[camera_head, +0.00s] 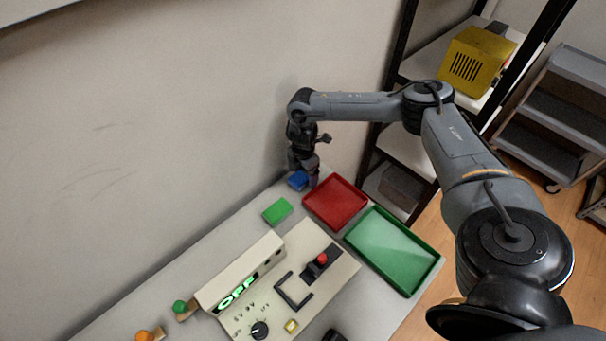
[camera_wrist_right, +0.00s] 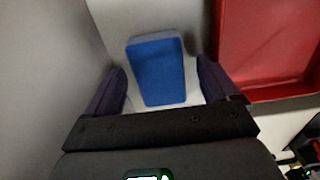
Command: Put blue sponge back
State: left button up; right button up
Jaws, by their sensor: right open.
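The blue sponge (camera_head: 298,181) lies on the grey table near its far end, close to the wall and to the left of the red tray (camera_head: 335,203). My right gripper (camera_head: 305,178) points down at the sponge. In the right wrist view the blue sponge (camera_wrist_right: 157,70) lies between the two dark fingers of my right gripper (camera_wrist_right: 168,88), with a gap on each side. The gripper is open and not touching the sponge. The red tray also shows in the right wrist view (camera_wrist_right: 268,95). My left gripper does not show.
A green sponge (camera_head: 277,211) lies just in front of the blue one. A green tray (camera_head: 393,252) sits right of the red tray. A control panel (camera_head: 300,262) with an OFF display fills the table's middle. The wall (camera_head: 150,140) borders the left side.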

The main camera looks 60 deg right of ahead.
aim_at(303, 175)
notch_tip(303, 175, up, 11)
jog(key=p, duration=0.3)
jog(key=shift+r, duration=0.15)
dwell(0.3)
